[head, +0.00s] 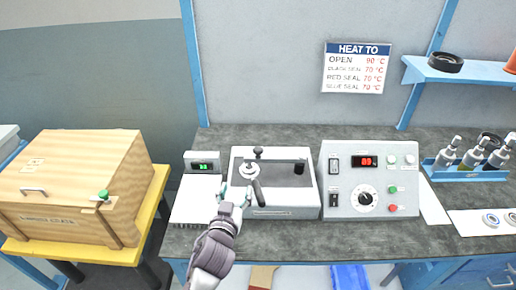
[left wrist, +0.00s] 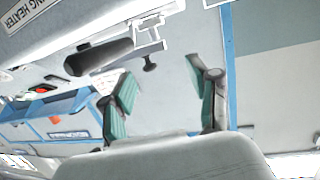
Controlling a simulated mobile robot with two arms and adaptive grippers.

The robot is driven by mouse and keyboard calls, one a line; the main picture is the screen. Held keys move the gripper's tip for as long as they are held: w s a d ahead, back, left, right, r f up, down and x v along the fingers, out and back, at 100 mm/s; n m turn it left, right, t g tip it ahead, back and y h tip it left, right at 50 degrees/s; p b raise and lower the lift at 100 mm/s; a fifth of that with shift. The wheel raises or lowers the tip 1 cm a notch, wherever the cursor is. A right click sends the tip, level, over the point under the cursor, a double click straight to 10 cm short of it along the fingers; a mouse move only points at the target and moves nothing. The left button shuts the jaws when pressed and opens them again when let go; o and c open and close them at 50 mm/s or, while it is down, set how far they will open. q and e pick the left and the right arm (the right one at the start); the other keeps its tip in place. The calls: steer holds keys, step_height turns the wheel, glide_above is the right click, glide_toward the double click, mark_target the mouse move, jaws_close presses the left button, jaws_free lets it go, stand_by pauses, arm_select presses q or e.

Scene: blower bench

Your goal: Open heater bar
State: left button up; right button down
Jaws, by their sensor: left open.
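A black knob (head: 258,151) stands at the bar's left end, and a black-gripped lever (head: 258,190) slants at the left. In the left wrist view the heater's lettered side (left wrist: 30,22) shows at upper left, with a black grip (left wrist: 98,57) and a small knob (left wrist: 150,63). My left gripper (head: 236,190) is open and empty at the heater's left front, close to the lever; contact cannot be told. Its green-padded fingers (left wrist: 160,80) stand apart. My right gripper is out of view.
A control box (head: 370,180) with a red display stands right of the heater. A small green-display unit (head: 202,163) is at left. A wooden crate (head: 75,190) sits on a yellow stand. A blue rack (head: 470,172) of tools is far right. The bench behind is clear.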

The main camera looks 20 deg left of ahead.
mark_target(257, 153)
arm_select(q)
steer(key=shift+m+t+h, duration=0.4)
steer(key=shift+t+h, duration=0.2)
steer(key=shift+t, duration=0.3)
steer(key=w+d+r, duration=0.2)
steer(key=w, duration=0.1)
steer(key=shift+d+r, duration=0.15)
steer(key=shift+r, duration=0.15)
steer(key=w, duration=0.8)
steer(key=w+p, duration=0.1)
steer(key=w, duration=0.4)
steer(key=shift+w+a, duration=0.1)
steer(key=shift+a, duration=0.3)
steer(key=shift+c, duration=0.2)
jaws_close()
